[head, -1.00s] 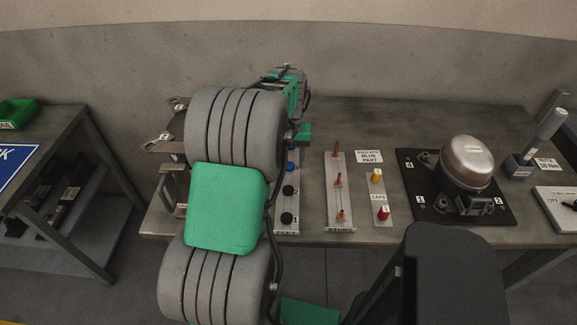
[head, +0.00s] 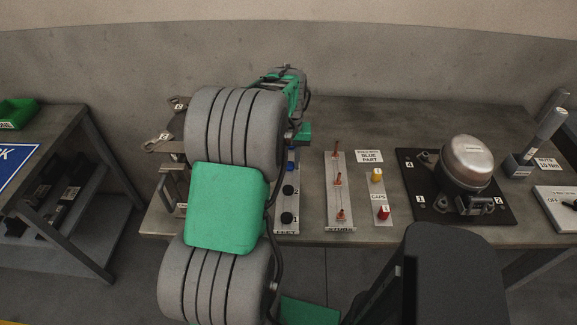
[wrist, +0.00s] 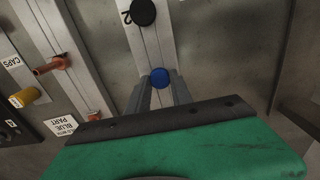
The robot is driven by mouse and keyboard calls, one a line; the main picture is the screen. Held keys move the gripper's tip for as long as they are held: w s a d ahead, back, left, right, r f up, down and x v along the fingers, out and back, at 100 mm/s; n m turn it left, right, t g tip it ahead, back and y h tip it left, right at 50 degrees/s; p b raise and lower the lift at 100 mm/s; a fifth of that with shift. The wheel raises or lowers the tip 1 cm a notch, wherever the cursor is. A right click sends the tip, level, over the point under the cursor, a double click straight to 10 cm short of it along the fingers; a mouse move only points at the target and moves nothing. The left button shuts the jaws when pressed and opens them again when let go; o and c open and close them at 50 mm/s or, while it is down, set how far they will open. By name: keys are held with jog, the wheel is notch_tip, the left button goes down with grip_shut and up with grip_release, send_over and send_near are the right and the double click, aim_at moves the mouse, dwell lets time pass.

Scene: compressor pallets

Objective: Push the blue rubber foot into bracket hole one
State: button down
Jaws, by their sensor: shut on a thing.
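The blue rubber foot (wrist: 160,77) is between the fingertips of my gripper (wrist: 161,84), which is shut on it above the strip of feet. In the head view the blue foot (head: 291,167) is at the far end of that strip, partly hidden by my arm. Whether it is clear of the strip I cannot tell. The compressor (head: 467,162) stands on a black plate (head: 410,165) to the right, with number labels at its corners. Label 1 (head: 421,199) is at the near left corner; the hole itself is too small to make out.
Two black feet, 1 (head: 287,218) and 2 (head: 288,190), stand on the same strip. Between it and the compressor are a strip with copper-coloured parts (head: 339,215) and a caps strip (head: 380,195).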

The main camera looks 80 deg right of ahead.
aim_at(289, 164)
jog(key=shift+r, duration=0.1)
dwell(0.7)
jog(key=shift+r+p, duration=2.05)
jog(key=shift+r, duration=0.9)
jog(key=shift+w, duration=0.1)
